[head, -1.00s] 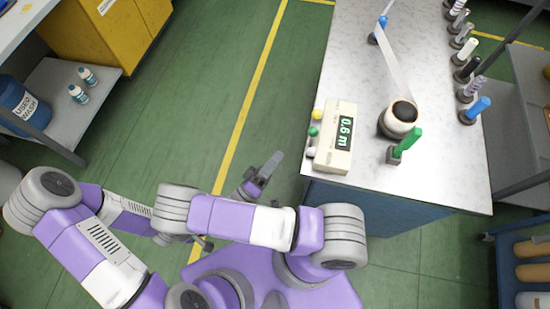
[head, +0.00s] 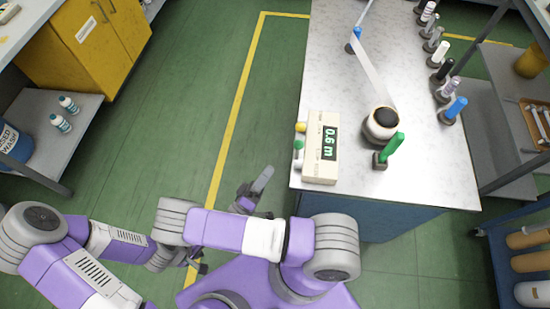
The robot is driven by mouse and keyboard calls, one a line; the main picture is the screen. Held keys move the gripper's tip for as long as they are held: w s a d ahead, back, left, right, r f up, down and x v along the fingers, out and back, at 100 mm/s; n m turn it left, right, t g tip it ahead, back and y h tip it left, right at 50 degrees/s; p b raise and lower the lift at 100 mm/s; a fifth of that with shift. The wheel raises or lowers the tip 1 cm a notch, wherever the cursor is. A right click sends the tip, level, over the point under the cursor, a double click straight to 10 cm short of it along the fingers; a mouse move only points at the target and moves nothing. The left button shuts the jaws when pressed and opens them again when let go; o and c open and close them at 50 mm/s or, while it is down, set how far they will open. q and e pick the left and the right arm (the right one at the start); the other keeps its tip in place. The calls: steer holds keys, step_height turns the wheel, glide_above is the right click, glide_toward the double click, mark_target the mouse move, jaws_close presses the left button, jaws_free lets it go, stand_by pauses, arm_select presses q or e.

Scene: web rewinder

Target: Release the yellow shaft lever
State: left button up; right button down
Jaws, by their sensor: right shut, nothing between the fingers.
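A small yellow knob-like piece (head: 301,127) shows at the left edge of the bench, beside the cream meter box (head: 321,170). I cannot tell whether it is the yellow shaft lever; no other yellow lever shows clearly. A green upright handle (head: 393,148) stands beside the white roll with a black core (head: 381,126). My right gripper (head: 264,178) is shut and empty, over the floor left of the bench's near corner, apart from everything. My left gripper (head: 199,267) is low, mostly hidden by my arms; its jaws cannot be made out.
The rewinder bench (head: 440,185) carries a white web running back from the roll. Several coloured handles, including a blue one (head: 454,109), line its right side. A rack of rolls (head: 530,262) stands at lower right. Green floor left of the bench is free.

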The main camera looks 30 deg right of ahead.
arm_select(q)
steer(key=shift+f+b, duration=0.5)
arm_select(e)
glide_toward(301, 126)
steer(key=d, duration=0.1)
steer(key=w+d+r, duration=0.1)
steer(key=d, duration=0.1)
steer(key=d+r, duration=0.1)
steer(key=shift+w+d, duration=0.25)
steer(key=shift+d, duration=0.05)
